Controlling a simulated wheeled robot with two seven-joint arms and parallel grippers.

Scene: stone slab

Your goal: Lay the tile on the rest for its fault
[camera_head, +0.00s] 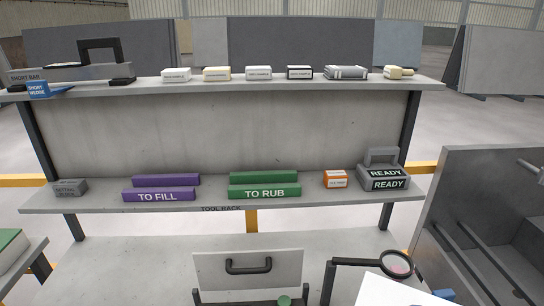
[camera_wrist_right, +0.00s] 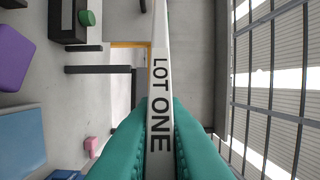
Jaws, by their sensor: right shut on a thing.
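My right gripper (camera_wrist_right: 160,112), with teal fingers, is shut on a pale tile (camera_wrist_right: 160,62) seen edge-on in the right wrist view; its edge reads "LOT ONE". In the head view a white flat face (camera_head: 388,292) shows at the bottom edge, probably the tile; any fault on it cannot be made out. On the tool rack's lower shelf (camera_head: 310,202) are a purple rest marked "TO FILL" (camera_head: 158,195), a green rest marked "TO RUB" (camera_head: 264,191) and a grey rest marked "READY" (camera_head: 388,184). All three look empty. My left gripper is out of view.
A magnifier (camera_head: 397,264) on a black arm stands just behind the white face. A grey drawer front (camera_head: 248,270) with a black handle is at bottom centre. An orange-and-white box (camera_head: 336,179) sits between the green and grey rests. A grey open bin (camera_head: 490,170) stands at right.

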